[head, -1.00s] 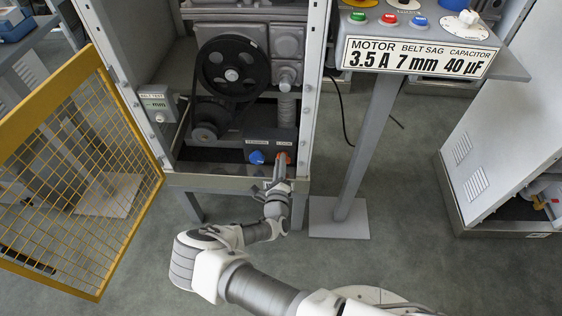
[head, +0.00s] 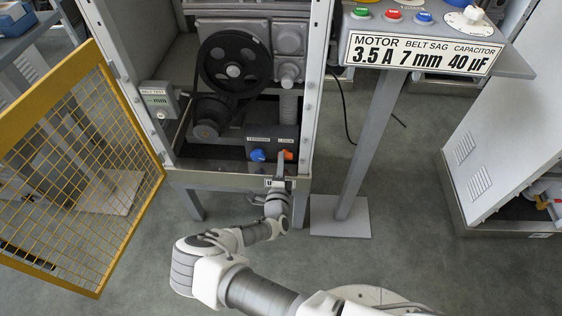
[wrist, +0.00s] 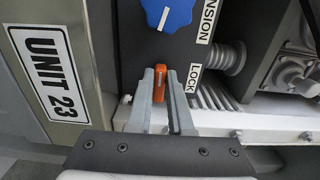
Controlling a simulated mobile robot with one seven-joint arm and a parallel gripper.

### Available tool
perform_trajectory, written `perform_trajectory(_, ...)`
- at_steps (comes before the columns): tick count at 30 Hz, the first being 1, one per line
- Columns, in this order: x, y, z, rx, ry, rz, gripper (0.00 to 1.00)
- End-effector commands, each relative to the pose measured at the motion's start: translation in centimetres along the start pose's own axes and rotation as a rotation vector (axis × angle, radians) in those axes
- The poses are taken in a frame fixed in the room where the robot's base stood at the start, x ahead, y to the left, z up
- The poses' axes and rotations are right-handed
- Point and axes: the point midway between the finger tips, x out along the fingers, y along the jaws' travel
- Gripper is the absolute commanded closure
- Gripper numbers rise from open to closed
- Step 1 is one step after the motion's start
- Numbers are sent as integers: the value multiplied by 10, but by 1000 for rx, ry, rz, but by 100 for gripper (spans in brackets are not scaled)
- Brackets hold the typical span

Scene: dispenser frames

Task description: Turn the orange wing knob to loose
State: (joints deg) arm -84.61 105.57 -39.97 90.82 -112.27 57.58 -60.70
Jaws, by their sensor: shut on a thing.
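The orange wing knob (wrist: 159,85) sits under the label LOCK on the dark panel, and it also shows in the head view (head: 288,155). In the wrist view my gripper (wrist: 162,92) has its two fingers on either side of the knob and is shut on it. The knob's wing points along the fingers, away from my palm. Part of the knob is hidden by the fingers. The blue tension knob (wrist: 167,12), with a white line, is beside it, apart from my fingers; in the head view it shows just left of the orange knob (head: 257,155).
The machine frame's front sill (head: 215,182) lies just below the panel. A black pulley and belt (head: 234,65) are above. The open yellow mesh door (head: 75,170) stands at the left. A sign post (head: 370,140) stands at the right.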

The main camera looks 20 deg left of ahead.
Motion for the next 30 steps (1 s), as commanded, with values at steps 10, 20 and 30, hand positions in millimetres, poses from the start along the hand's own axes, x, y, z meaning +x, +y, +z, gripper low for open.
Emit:
perform_trajectory(10, -1, 2, -2, -15, 3, 3, 100)
perform_trajectory(20, -1, 1, -1, -13, 2, 2, 51)
perform_trajectory(30, -5, 0, 0, -12, 0, 1, 51)
